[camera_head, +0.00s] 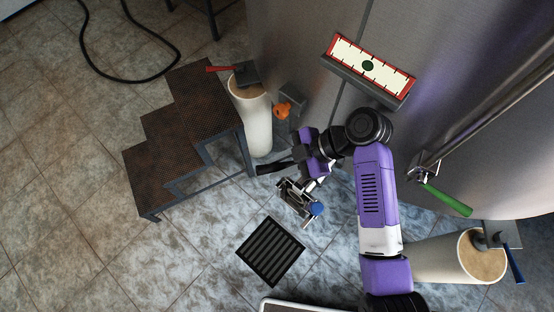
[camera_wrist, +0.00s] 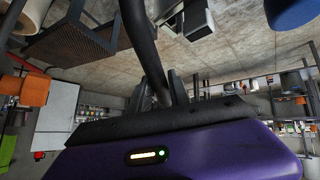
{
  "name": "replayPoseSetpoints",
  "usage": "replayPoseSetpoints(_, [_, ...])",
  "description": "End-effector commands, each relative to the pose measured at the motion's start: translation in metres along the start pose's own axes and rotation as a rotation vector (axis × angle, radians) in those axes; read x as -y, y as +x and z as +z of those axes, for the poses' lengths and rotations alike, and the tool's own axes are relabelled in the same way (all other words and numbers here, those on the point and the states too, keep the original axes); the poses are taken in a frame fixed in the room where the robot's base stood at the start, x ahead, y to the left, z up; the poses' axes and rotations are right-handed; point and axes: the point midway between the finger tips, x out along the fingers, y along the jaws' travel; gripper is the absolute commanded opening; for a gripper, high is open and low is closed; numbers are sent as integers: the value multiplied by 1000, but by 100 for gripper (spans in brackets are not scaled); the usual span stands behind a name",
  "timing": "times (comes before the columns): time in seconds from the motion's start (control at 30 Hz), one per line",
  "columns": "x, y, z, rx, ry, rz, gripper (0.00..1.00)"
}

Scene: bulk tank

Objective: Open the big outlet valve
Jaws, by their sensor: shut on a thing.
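A metal valve body (camera_head: 296,193) with a blue round part (camera_head: 316,208) sits low in front of the steel tank (camera_head: 300,40). A long black lever handle (camera_head: 275,168) reaches out to the left beside it. My gripper (camera_head: 298,164) is at this handle, above the valve body; its fingers are hard to make out in the head view. In the wrist view the black handle (camera_wrist: 141,35) runs down from the top edge to my gripper (camera_wrist: 165,92), which is shut on it. The blue part (camera_wrist: 290,12) shows at the top right there.
Dark steps (camera_head: 185,130) stand on the left, near a pale cylinder (camera_head: 253,125) with a red-handled tool on top. A green handle (camera_head: 446,200) is on the tank at the right. A floor drain grate (camera_head: 270,252) lies below. Tiled floor at the lower left is clear.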

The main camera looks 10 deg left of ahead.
Motion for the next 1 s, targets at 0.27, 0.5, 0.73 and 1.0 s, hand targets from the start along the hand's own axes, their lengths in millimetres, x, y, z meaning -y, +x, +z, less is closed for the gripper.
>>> replayPoseSetpoints(0.27, [10,-2,1,-14,-60,-61,0])
replayPoseSetpoints(0.5, [12,-3,0,-18,-72,-74,0])
replayPoseSetpoints(0.73, [12,-3,0,-17,-72,-73,0])
replayPoseSetpoints(1.0, [12,-3,0,-18,-72,-73,45])
